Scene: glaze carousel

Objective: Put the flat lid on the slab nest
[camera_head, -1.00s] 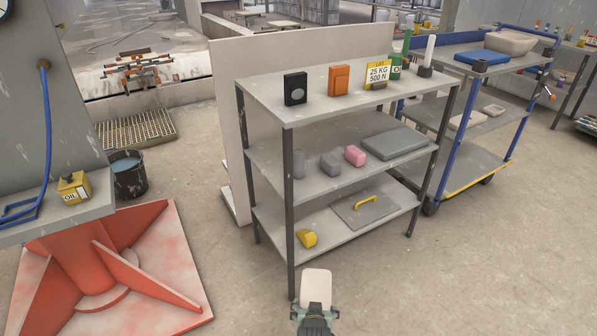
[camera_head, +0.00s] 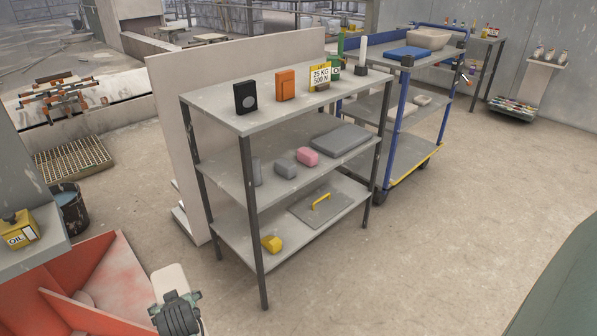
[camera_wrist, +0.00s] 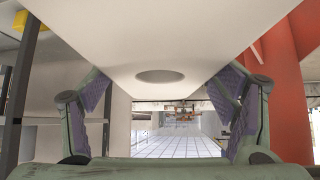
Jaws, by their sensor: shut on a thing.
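A pale cream, flat piece that looks like the flat lid (camera_head: 170,282) is in my gripper (camera_head: 173,298), at the lower left of the head view. In the wrist view the lid (camera_wrist: 160,35) fills the top, with an oval recess or hole in its face. My gripper (camera_wrist: 163,95) is shut on it, one purple-padded finger at each side. The lid is held clear of the shelf rack. I cannot tell for sure which thing is the slab nest. A flat grey slab-like piece (camera_head: 341,140) lies on the rack's middle shelf.
The rack (camera_head: 225,121) holds small blocks and a grey plate (camera_head: 305,207) with a yellow handle. Behind it stands a blue trolley (camera_head: 409,150) with a blue slab (camera_head: 408,53) and beige tub (camera_head: 428,39). A red base (camera_head: 75,285) is at lower left. Floor at right is free.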

